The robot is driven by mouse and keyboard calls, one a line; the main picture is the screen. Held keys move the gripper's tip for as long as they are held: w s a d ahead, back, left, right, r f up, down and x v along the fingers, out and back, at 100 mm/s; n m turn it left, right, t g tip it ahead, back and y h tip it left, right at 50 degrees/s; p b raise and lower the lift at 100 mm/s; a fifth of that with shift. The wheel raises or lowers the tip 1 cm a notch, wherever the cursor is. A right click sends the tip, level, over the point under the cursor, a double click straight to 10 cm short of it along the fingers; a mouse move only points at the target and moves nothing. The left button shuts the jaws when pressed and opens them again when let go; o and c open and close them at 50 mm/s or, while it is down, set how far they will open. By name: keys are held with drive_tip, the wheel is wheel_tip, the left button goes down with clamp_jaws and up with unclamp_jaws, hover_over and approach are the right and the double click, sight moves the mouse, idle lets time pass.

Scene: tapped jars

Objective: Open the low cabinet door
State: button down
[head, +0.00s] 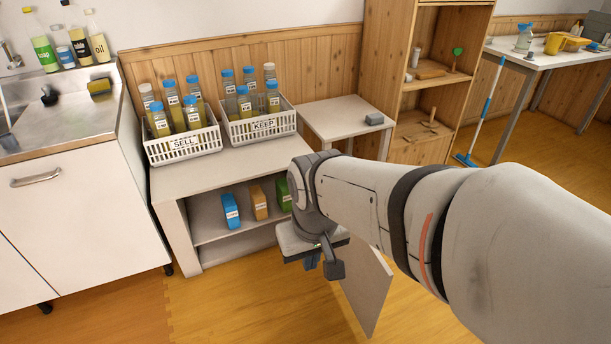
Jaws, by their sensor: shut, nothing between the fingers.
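The low cabinet (172,228) stands left of centre, its front open enough to show a shelf with a blue carton (230,211), an orange carton (259,202) and a partly hidden green carton (284,195). Its pale door (368,290) stands swung out from the right side into the room. My gripper (324,267) is shut and empty, pointing down in front of the cabinet, just left of the door in the picture. Whether it touches the door I cannot tell. My arm hides the cabinet's right side and the door's hinge edge.
A sink unit (75,205) stands left, a small side table (335,118) and wooden shelves (432,101) right. The floor in front is clear.

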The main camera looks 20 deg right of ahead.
drive_tip(key=w+d+f+n+g+h+b, duration=0.4)
drive_tip(key=d+f+g+h, duration=0.15)
drive_tip(key=f, duration=0.65)
drive_tip(key=n+t+h+b, duration=0.4)
drive_tip(key=n+h+b, duration=0.2)
drive_tip(key=n+h, duration=0.75)
approach(378, 270)
drive_tip(key=shift+n+y, duration=0.25)
drive_tip(key=shift+y, duration=0.25)
drive_tip(key=d+b, duration=0.1)
drive_tip(key=d, duration=0.3)
drive_tip(key=d+r+b, duration=0.1)
drive_tip(key=d, duration=0.2)
drive_tip(key=shift+b, duration=0.3)
drive_tip(key=shift+a, duration=0.1)
